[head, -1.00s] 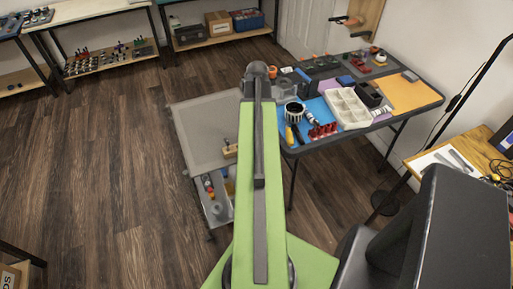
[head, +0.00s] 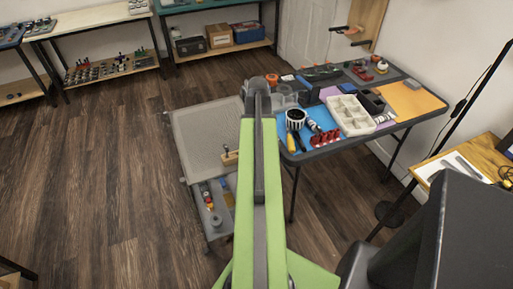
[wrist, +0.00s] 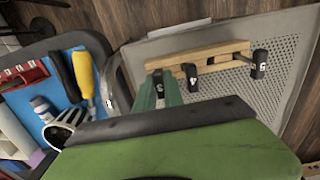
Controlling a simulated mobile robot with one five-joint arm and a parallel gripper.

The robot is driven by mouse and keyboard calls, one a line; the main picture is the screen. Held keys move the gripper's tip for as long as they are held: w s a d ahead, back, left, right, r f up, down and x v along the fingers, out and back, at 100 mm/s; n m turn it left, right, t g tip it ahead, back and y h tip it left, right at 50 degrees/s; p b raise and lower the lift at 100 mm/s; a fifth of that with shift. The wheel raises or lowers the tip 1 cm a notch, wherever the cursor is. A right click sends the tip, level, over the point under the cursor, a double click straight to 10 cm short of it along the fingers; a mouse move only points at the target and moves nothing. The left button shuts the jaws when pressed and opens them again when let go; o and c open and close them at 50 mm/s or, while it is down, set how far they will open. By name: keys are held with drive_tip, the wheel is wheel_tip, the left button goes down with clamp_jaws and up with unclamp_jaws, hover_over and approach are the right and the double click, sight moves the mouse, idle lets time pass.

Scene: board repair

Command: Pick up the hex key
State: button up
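A wooden holder (wrist: 215,57) rests on a perforated grey cart top (wrist: 278,95) in the wrist view; in the head view it is a small block (head: 230,157). Black-ended hex keys (wrist: 190,76) stick out of it, with white marks on the ends. One black end (wrist: 259,63) is at the right and another (wrist: 158,82) is at the left, beside green parts of my gripper (wrist: 165,97). My gripper is close to the holder's left end. Its fingertips do not show clearly, and I cannot tell whether they touch a key. The head view hides them behind my green arm.
A wooden desk (head: 481,148) is at far right. The floor (head: 90,170) at left is clear.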

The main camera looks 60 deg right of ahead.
clamp_jaws()
drive_tip(key=r+p, duration=0.5)
drive_tip(key=shift+s+r, duration=0.1)
drive_tip(key=shift+s, duration=0.15)
drive_tip(key=s+d+r+p, duration=0.2)
drive_tip(key=s+r+p, duration=0.3)
drive_tip(key=s, duration=0.6)
drive_tip(key=shift+d+r+p, duration=0.15)
drive_tip(key=shift+r+p, duration=0.25)
drive_tip(key=shift+p, duration=0.1)
drive_tip(key=shift+w, duration=0.1)
